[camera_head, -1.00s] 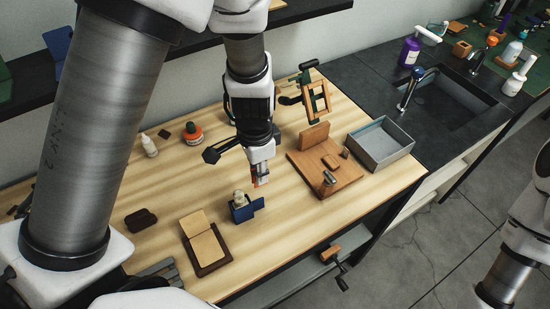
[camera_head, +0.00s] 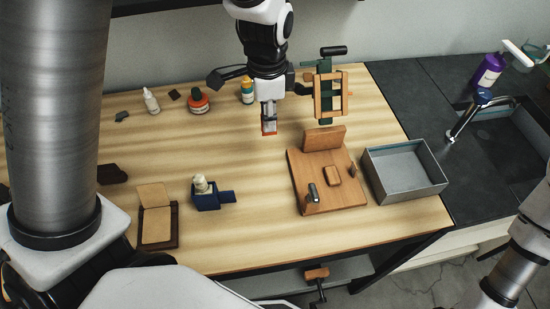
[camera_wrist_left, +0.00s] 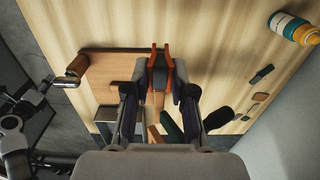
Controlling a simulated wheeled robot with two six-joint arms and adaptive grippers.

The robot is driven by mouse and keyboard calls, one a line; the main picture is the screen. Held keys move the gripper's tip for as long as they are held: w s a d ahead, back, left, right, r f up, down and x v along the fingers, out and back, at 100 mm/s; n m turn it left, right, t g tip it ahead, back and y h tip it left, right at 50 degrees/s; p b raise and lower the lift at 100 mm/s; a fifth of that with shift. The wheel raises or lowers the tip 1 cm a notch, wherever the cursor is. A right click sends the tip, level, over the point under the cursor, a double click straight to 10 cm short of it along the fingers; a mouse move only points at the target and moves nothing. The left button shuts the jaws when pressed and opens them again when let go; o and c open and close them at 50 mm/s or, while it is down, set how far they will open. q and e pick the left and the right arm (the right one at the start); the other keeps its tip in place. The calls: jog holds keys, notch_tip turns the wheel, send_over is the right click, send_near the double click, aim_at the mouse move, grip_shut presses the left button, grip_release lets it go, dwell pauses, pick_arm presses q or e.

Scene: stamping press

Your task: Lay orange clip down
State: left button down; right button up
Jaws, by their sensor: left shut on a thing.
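My left gripper (camera_head: 268,108) points down over the table, left of the wooden press board and its upright block. It is shut on the orange clip (camera_head: 269,130), which hangs below the fingertips. In the left wrist view the clip's orange prongs (camera_wrist_left: 153,58) stick out beyond the dark fingertips (camera_wrist_left: 160,88). The clip looks above the tabletop; the exact gap is unclear. My right arm shows at the right edge of the head view without its gripper. In the left wrist view dark parts at its end (camera_wrist_left: 28,100) are too unclear to read.
The wooden board (camera_head: 335,190) with upright block and a grey tray (camera_head: 405,172) are to the right. A green clamp with wooden frame (camera_head: 330,92) stands behind. Bottles (camera_head: 247,92) line the back. A blue holder (camera_head: 206,197) is in front. Bare tabletop (camera_head: 235,145) lies left of the clip.

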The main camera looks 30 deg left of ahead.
pick_arm(q)
jog(key=shift+w+d+f+b, duration=0.2)
jog(key=shift+w+f+b, duration=0.05)
jog(key=shift+w+b, duration=0.25)
jog(key=shift+s+a, duration=0.15)
notch_tip(320, 180, down, 10)
jog(key=shift+s+a+r+p, duration=0.15)
jog(key=shift+p, duration=0.2)
jog(key=c, duration=1)
grip_release()
notch_tip(320, 180, up, 12)
jog(key=shift+r+b, duration=0.1)
jog(key=shift+b, duration=0.4)
